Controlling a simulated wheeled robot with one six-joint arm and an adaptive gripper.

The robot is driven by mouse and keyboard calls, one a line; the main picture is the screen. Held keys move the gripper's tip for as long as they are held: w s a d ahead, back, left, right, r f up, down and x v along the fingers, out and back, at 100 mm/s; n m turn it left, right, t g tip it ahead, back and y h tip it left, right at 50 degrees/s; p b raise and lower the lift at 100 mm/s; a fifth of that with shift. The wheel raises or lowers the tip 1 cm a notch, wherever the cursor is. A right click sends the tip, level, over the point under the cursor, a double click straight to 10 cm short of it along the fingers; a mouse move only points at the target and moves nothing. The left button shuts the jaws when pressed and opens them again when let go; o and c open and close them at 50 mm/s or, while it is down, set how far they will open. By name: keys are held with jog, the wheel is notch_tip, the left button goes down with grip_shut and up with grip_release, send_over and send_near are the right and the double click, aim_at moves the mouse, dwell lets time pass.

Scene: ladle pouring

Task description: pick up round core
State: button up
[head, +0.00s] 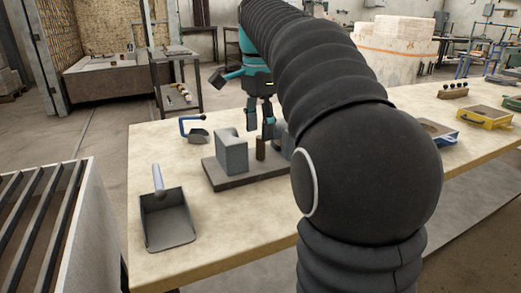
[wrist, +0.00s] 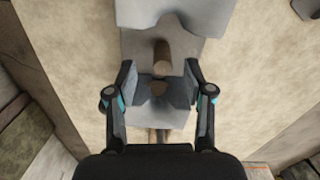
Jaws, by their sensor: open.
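The round core (head: 261,148) is a small brown cylinder standing upright on a dark grey board (head: 222,181), between two grey block halves. I cannot tell whether the fingers touch that block.
The other grey block (head: 232,152) stands left of the core. A yellow box (head: 484,117) is far right. My arm hides the table's middle right.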

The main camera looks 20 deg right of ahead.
aim_at(261, 158)
jog(key=shift+w+d+f+b, duration=0.15)
jog(key=shift+f+b, duration=0.1)
jog(key=shift+f, duration=1.1)
jog(key=shift+d+f+b, duration=0.15)
jog(key=shift+f+b, duration=0.1)
jog(key=shift+f, duration=1.1)
jog(key=c, duration=0.8)
